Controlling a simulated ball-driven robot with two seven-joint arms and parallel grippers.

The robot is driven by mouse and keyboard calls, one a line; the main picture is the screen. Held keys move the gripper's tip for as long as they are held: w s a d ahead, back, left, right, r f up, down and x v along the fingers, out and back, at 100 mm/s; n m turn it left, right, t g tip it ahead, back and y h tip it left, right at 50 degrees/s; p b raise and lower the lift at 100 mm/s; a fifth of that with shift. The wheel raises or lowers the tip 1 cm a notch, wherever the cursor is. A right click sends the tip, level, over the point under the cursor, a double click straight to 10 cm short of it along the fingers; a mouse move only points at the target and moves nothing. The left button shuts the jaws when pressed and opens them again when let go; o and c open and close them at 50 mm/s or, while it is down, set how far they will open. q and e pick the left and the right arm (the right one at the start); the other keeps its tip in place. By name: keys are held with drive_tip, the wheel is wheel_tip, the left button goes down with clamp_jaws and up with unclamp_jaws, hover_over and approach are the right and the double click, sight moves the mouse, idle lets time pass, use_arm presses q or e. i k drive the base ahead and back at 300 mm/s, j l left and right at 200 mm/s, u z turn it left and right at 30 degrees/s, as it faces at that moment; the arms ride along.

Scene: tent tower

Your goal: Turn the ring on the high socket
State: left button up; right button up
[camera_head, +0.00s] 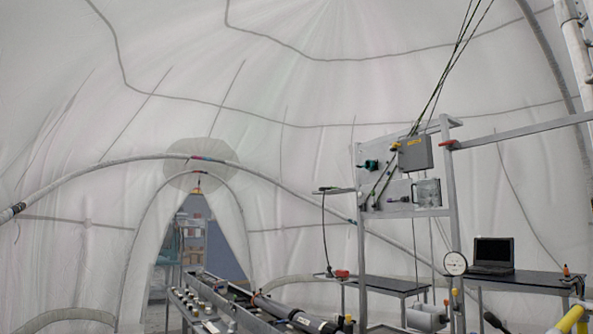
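A metal rack (449,190) stands right of centre. High on it are a grey box (415,155) with a yellow label and a dark green fitting (370,165) to its left. Below them a light panel (395,197) carries a small dark fitting, with a clear-fronted box (427,192) beside it. The high socket and its ring are too small to tell apart for sure among these fittings. Neither of my grippers is in view.
A laptop (493,254) stands on a dark table (525,281) at the right. A round gauge (456,264) is on the rack's lower post. A long frame with black tubes (290,312) lies low in the middle. The tent doorway (195,245) is at the left.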

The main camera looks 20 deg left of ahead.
sight(372, 164)
drive_tip(key=u, duration=0.3)
drive_tip(key=j+z, duration=0.1)
drive_tip(key=z, duration=0.35)
drive_tip(key=i+j+z, duration=0.1)
drive_tip(key=z, duration=0.35)
drive_tip(key=j+z, duration=0.1)
drive_tip(key=z, duration=0.3)
drive_tip(key=j+z, duration=0.3)
drive_tip(key=j, duration=0.25)
drive_tip(key=j+z, duration=0.25)
drive_tip(key=j, duration=0.35)
drive_tip(key=j+z, duration=0.3)
drive_tip(key=j, duration=0.25)
drive_tip(key=k+j+z, duration=0.25)
drive_tip(key=j, duration=0.25)
drive_tip(key=i+j, duration=0.05)
